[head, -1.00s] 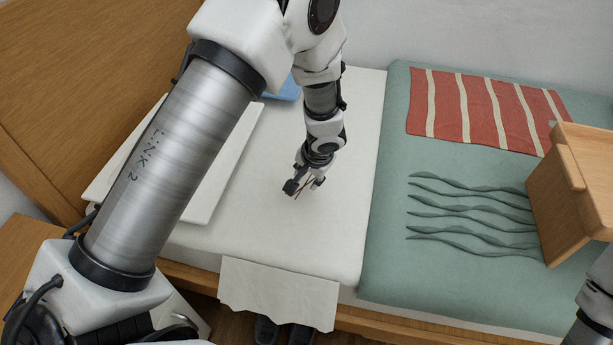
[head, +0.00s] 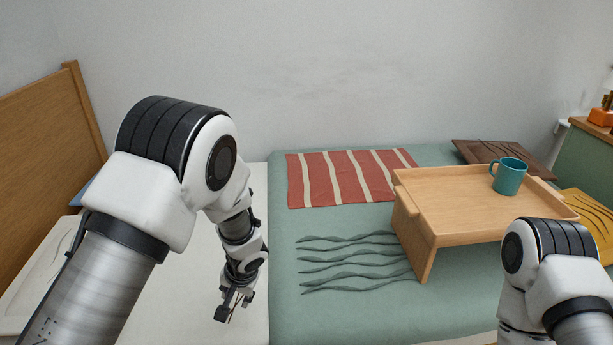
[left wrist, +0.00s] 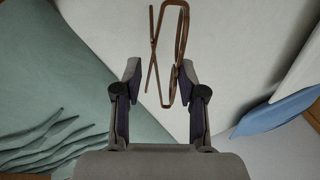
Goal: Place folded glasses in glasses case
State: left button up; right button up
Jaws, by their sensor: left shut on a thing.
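My left gripper (head: 229,309) points down over the white bedding in the head view. In the left wrist view the gripper (left wrist: 160,72) is shut on the glasses (left wrist: 153,60), which have a thin brown frame and stick out past the fingertips. In the head view the glasses are only a thin dark sliver under the gripper. No glasses case can be made out in either view. My right arm shows at the lower right of the head view, but its gripper is out of frame.
A wooden bed tray (head: 470,195) carrying a teal mug (head: 509,177) stands on the green blanket (head: 340,230). A red striped cloth (head: 345,178) lies behind. A wooden headboard (head: 45,150) is at left. A brown cushion (head: 490,152) and yellow cushion (head: 590,212) lie at right.

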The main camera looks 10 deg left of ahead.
pick_arm(q)
jog(key=w+d+r+n, duration=0.2)
jog(key=w+d+r, duration=0.2)
jog(key=r, duration=0.1)
notch_tip(320, 180, up, 24)
jog(key=p, duration=2.4)
jog(key=shift+s+a+r+g+p, duration=0.15)
jog(key=shift+s+g+p, duration=0.15)
